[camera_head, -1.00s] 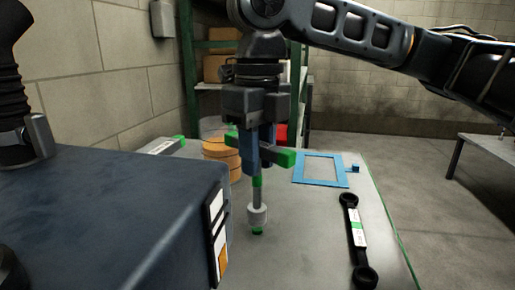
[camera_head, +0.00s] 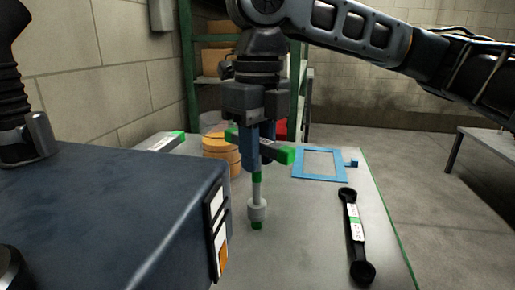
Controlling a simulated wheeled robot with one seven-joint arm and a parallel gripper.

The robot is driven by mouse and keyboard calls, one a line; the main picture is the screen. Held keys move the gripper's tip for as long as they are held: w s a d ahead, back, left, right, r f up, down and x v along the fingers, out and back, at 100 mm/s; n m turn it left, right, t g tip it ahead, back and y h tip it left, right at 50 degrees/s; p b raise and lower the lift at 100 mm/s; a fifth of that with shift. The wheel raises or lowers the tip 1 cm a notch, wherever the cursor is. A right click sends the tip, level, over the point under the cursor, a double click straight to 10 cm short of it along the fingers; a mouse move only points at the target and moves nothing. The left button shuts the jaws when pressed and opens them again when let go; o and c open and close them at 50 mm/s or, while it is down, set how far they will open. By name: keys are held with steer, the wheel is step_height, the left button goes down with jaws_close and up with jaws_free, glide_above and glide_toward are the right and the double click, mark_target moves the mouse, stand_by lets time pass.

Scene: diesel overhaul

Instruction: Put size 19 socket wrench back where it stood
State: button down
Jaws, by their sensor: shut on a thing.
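My gripper (camera_head: 252,150) points straight down with its blue fingers shut on a T-shaped socket wrench. The socket wrench (camera_head: 257,196) hangs upright, with a grey crossbar with green ends at the fingers, a thin shaft with a green band, and a pale socket with a green tip at the bottom. The tip shows over the table top (camera_head: 300,228); whether it touches the table I cannot tell. No size number is readable on it.
A blue rectangular frame (camera_head: 340,178) lies flat behind right. A black ring wrench (camera_head: 352,215) with a label lies at the right. An orange round stack (camera_head: 221,150) and a grey bar with green ends (camera_head: 158,145) are behind left. A large dark block (camera_head: 110,215) fills the left foreground.

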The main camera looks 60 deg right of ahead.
steer(key=shift+f, duration=0.1)
steer(key=shift+f+b, duration=0.6)
steer(key=shift+f, duration=0.45)
steer(key=c, duration=0.8)
jaws_free()
steer(key=shift+c, duration=0.2)
steer(key=shift+o, duration=0.3)
steer(key=o, duration=0.5)
step_height(320, 180, up, 9)
steer(key=p, duration=0.9)
